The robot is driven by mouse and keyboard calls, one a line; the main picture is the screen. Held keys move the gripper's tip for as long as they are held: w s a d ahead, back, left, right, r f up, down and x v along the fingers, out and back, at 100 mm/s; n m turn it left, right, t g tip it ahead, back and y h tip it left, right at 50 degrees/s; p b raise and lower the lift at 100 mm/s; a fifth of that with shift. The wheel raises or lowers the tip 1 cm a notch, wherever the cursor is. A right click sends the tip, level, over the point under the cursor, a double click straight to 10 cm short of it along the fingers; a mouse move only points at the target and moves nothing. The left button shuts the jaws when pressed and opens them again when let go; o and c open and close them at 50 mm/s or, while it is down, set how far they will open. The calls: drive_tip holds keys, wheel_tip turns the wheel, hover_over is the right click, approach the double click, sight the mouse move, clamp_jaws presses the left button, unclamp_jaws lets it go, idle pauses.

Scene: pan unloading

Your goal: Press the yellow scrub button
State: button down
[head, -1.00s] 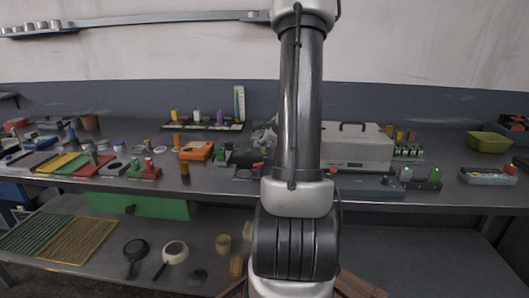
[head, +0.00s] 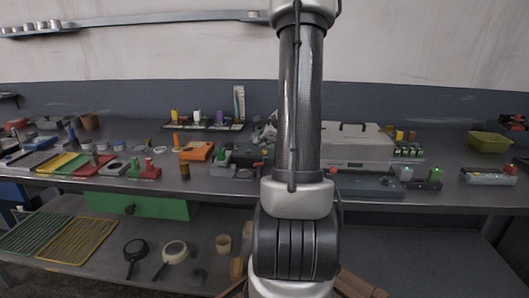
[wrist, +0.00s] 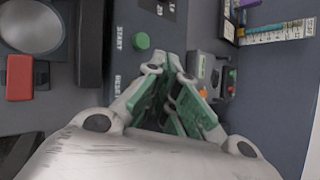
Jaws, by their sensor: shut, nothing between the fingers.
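I cannot make out a yellow scrub button in either view. In the wrist view a dark panel carries a round green button (wrist: 141,41) beside the word START, with the word RESET below it. My gripper (wrist: 172,70) is shut and empty, its green-padded fingers just to the lower right of the green button. I cannot tell whether the fingertips touch the panel. The fingers and palm hide part of the panel below RESET. In the head view my arm hides part of the bench middle.
In the wrist view a red block (wrist: 20,78) and a grey disc (wrist: 32,25) lie left. A ruler strip (wrist: 277,32) is upper right. In the head view a pale box (head: 358,146) stands right of my arm, an orange box (head: 196,151) left.

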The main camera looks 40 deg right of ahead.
drive_tip(key=shift+r, duration=2.5)
drive_tip(key=s+a+f+n+g+y, duration=0.1)
drive_tip(key=s+a+n+g+y, duration=0.25)
drive_tip(key=s+a+n, duration=0.85)
drive_tip(key=s+a+r+n+h, duration=0.1)
drive_tip(key=s+a+r+n, duration=0.3)
drive_tip(key=a+n, duration=0.3)
drive_tip(key=s+a+r+n+g+h, duration=0.1)
drive_tip(key=s+a+r+n, duration=0.4)
drive_tip(key=n, duration=0.4)
drive_tip(key=shift+s+a+n, duration=0.3)
drive_tip(key=shift+s+a, duration=0.4)
drive_tip(key=shift+a, duration=0.2)
